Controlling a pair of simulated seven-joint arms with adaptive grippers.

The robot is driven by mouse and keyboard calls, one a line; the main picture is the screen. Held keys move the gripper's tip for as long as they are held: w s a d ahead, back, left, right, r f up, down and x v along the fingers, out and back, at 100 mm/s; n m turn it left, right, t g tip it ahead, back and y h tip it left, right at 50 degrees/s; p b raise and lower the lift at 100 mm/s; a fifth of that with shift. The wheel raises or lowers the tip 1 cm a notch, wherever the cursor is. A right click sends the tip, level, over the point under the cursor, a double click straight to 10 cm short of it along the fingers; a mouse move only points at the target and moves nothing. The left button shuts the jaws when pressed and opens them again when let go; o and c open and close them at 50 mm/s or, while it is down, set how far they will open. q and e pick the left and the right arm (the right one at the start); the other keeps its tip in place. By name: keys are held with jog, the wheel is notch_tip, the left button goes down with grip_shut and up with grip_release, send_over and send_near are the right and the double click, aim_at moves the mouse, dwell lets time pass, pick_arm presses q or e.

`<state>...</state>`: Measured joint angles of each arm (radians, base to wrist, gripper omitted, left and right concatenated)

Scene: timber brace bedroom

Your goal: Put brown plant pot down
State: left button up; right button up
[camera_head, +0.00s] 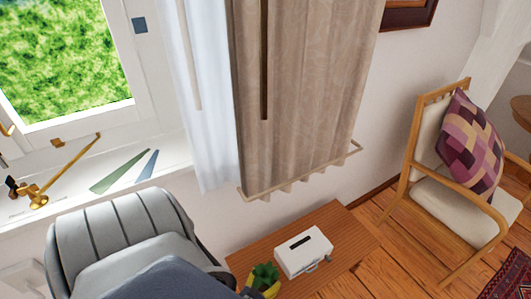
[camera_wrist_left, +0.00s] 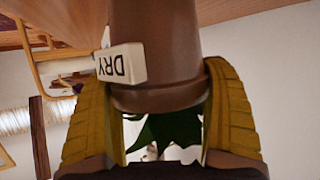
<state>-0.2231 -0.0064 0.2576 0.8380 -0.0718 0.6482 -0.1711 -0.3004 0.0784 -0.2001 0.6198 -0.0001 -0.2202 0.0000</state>
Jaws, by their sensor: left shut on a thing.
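The brown plant pot (camera_wrist_left: 162,40) fills the upper middle of the left wrist view, upside down in that picture, with green leaves (camera_wrist_left: 165,135) below its rim. My left gripper (camera_wrist_left: 160,72) is shut on the pot, with a yellow finger on each side near the rim. A white tag reading "DRY" (camera_wrist_left: 122,64) is against the pot's side. In the head view, the green plant (camera_head: 264,274) shows at the bottom edge by a bit of yellow finger, and the pot is hidden. The pot's base is cut off, so contact below it cannot be told. My right gripper is out of view.
A wooden table (camera_head: 340,232) holds a white box (camera_head: 303,252) with a slot, just right of the plant. Bare tabletop shows behind and right of the box. A beige curtain (camera_head: 290,90) hangs behind. A wooden chair (camera_head: 448,205) with a patterned cushion (camera_head: 473,145) stands right.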

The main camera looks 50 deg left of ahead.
pick_arm(q)
jog(key=shift+w, duration=0.1)
jog(key=o, duration=1.4)
jog(key=shift+o, duration=0.2)
jog(key=v, duration=1.2)
jog(key=shift+m+g+h, duration=0.6)
jog(key=shift+g+h, duration=0.1)
jog(key=shift+h, duration=0.2)
jog(key=d+f, duration=0.2)
jog(key=f, duration=0.1)
jog(key=s+d+f, duration=0.1)
jog(key=f, duration=0.1)
jog(key=shift+d+f, duration=0.15)
jog(key=shift+d, duration=0.2)
jog(key=s+d+f+m+g+h, duration=0.25)
jog(key=s+d+f+g, duration=0.2)
jog(key=f, duration=0.35)
jog(key=s+f+m+g, duration=0.4)
jog(key=s+f, duration=0.4)
jog(key=s, duration=0.5)
jog(key=shift+s+a+f+g, duration=0.25)
jog(key=shift+s+g, duration=0.1)
jog(key=shift+g, duration=0.4)
